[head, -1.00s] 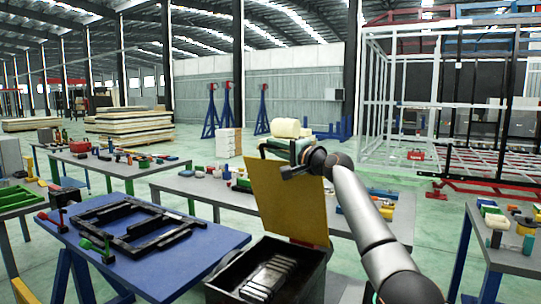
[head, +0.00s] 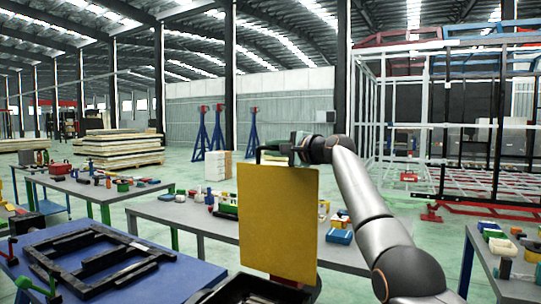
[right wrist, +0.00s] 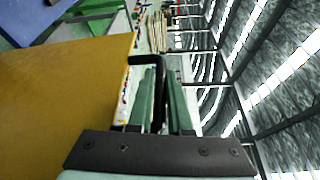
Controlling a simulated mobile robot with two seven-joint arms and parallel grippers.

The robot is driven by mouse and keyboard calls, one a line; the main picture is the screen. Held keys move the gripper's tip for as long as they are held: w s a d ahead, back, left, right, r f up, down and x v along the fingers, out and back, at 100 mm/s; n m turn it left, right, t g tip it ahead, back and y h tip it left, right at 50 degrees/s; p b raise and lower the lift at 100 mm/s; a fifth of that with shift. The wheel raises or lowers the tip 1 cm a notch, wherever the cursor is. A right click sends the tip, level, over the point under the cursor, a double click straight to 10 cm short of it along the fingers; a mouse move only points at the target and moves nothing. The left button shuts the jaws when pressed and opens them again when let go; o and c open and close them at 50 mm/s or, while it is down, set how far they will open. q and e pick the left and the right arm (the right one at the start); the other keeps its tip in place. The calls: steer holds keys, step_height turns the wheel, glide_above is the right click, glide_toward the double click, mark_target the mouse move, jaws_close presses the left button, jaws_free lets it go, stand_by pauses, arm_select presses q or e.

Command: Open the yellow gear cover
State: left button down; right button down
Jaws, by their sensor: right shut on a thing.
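The yellow gear cover (head: 278,222) stands almost upright above the dark open box (head: 228,291) at the bottom of the head view. My right gripper (head: 280,152) is at the cover's top edge. In the right wrist view the yellow cover also fills the left side (right wrist: 60,105). There the green fingers of my right gripper (right wrist: 162,105) are closed around the cover's black bar handle (right wrist: 157,66). Most of the box is cut off by the frame's lower edge. My left gripper is not in view.
A blue table (head: 180,280) with a black frame (head: 95,262) stands at the left. A grey table (head: 185,216) with several small parts runs behind the cover. Another table with parts (head: 505,268) is at the right. Green floor lies between the tables.

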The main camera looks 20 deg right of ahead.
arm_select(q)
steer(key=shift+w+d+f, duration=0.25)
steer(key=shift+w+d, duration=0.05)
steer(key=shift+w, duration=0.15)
arm_select(e)
steer(key=shift+w+d, duration=0.3)
steer(key=shift+d, duration=0.1)
steer(key=shift+r, duration=0.1)
steer(key=c, duration=0.8)
jaws_free()
steer(key=shift+c, duration=0.2)
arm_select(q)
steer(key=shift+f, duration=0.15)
arm_select(e)
steer(key=shift+s+b, duration=0.2)
steer(key=shift+b, duration=0.35)
arm_select(q)
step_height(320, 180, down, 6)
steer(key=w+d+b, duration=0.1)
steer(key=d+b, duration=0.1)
steer(key=b, duration=0.5)
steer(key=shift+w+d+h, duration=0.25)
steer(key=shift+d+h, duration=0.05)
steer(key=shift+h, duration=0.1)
arm_select(e)
steer(key=v, duration=1.2)
